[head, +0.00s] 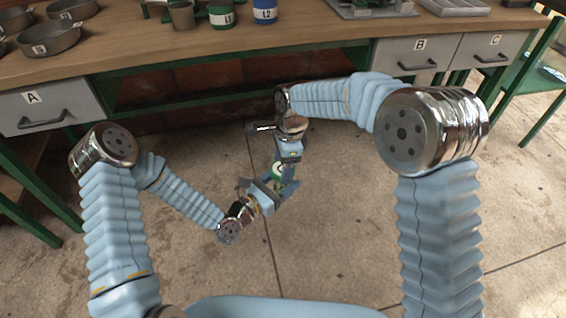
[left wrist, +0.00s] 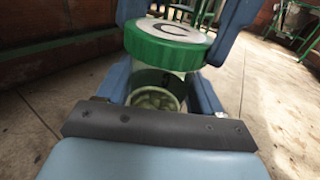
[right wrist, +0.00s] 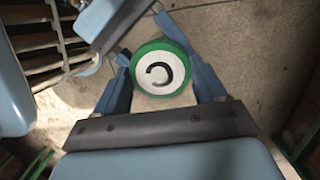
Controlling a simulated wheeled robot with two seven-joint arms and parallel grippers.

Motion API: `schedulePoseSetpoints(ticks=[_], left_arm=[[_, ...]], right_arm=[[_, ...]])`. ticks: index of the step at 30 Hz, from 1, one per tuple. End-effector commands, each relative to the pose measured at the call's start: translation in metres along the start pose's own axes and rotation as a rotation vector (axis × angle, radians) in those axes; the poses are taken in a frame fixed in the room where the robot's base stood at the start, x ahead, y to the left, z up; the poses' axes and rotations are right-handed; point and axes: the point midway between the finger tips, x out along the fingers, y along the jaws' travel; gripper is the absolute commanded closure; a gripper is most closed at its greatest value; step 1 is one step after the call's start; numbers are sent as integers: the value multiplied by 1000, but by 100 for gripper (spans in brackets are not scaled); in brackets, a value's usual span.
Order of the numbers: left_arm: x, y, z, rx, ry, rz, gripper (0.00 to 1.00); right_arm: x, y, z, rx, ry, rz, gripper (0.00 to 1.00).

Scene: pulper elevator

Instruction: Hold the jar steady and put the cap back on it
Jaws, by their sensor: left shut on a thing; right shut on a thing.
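The jar (left wrist: 157,99) is between the fingers of my left gripper (head: 270,188), which is shut on it. Its pale contents show in the left wrist view. The green cap (left wrist: 165,45) has a white top marked C and lies between the fingers of my right gripper (head: 285,165), which is shut on it. The cap is at the jar's upper end, and its top also faces the right wrist view (right wrist: 160,72). I cannot tell whether it is seated or a small gap remains. In the head view both are small and partly hidden by the grippers.
The jar and cap are held over open floor (head: 340,220) in front of a wooden workbench (head: 330,28). Metal pans (head: 50,37), a green L1 container (head: 221,14) and a blue L2 container (head: 264,12) stand on it. Drawers A, B and C are shut.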

Motion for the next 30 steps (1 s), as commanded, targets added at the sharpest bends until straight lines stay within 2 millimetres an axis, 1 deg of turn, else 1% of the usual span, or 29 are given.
schedulePoseSetpoints(ticks=[1, 2, 3, 5, 6, 8, 9, 12, 13, 15, 19, 23, 30], left_arm=[[0, 0, 0, 0, 0, 0, 100], [0, 0, 0, 0, 1, 0, 100], [0, 0, 0, 0, 1, 0, 100], [0, 0, 0, 0, 1, 0, 100], [0, 0, 0, 0, 1, 0, 100], [0, 0, 0, 0, 1, 0, 100], [0, 0, 0, 0, 1, 0, 100], [0, 0, 0, 0, 1, 0, 100], [0, 0, 0, 1, 1, 0, 100], [0, 0, 0, 1, -1, 1, 100], [0, 1, 2, 2, -5, 3, 100], [1, 1, 2, 2, -6, 3, 100], [0, 1, 1, 0, -4, 3, 100]], right_arm=[[-1, 1, 2, 154, 4, -21, 57], [0, 1, 2, 263, 5, -34, 57], [0, 2, 3, 407, 4, -52, 57], [0, 2, 3, 622, 4, -79, 57], [0, 2, 3, 767, 4, -97, 57], [1, 2, 4, 984, 5, -123, 57], [1, 2, 4, 1129, 5, -141, 57], [5, 3, 2, 1472, 18, -180, 57], [7, 4, 1, 1536, 27, -183, 57], [10, 6, -2, 1643, 39, -189, 57], [6, 4, -2, 1755, 26, -207, 57], [2, 2, 0, 1792, 7, -215, 57], [2, 2, 1, 1792, 4, -213, 57]])
